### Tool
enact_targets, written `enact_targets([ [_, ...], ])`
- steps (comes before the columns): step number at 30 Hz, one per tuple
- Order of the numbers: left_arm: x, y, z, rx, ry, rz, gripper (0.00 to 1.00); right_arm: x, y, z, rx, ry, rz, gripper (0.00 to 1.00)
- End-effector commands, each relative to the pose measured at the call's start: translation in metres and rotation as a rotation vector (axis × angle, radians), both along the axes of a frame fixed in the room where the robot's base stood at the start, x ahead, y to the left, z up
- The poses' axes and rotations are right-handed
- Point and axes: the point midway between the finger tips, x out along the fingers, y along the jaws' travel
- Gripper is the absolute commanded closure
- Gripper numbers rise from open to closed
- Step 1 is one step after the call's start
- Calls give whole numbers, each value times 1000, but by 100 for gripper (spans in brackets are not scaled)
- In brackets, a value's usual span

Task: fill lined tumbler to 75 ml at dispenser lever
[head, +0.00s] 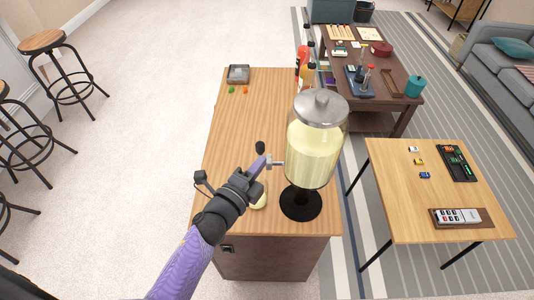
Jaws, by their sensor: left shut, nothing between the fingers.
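The glass dispenser (314,150) with a metal lid stands on a black base near the front right of the wooden counter. It holds pale yellow liquid. Its metal tap (277,163) points left, and a black knob (260,148), seemingly its lever, shows beside it. My left gripper (261,164) is shut and empty, with its tips at the tap and just below the knob. I cannot tell if they touch it. The tumbler (261,198) stands below the tap, partly hidden by my gripper. Pale yellow shows in it; its lines and level cannot be read. My right gripper is out of view.
The counter's middle is clear.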

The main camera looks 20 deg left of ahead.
Motion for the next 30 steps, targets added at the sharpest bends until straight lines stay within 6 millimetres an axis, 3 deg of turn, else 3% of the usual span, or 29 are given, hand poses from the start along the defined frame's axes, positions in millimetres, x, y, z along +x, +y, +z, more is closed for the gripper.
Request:
enact_targets([
  [3, 19, -5, 0, 0, -2, -1, 100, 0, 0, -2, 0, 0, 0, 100],
  [9, 33, -9, 0, -1, 0, -1, 100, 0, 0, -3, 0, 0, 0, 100],
  [30, 33, -5, 0, -62, -17, 0, 100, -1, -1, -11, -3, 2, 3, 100],
])
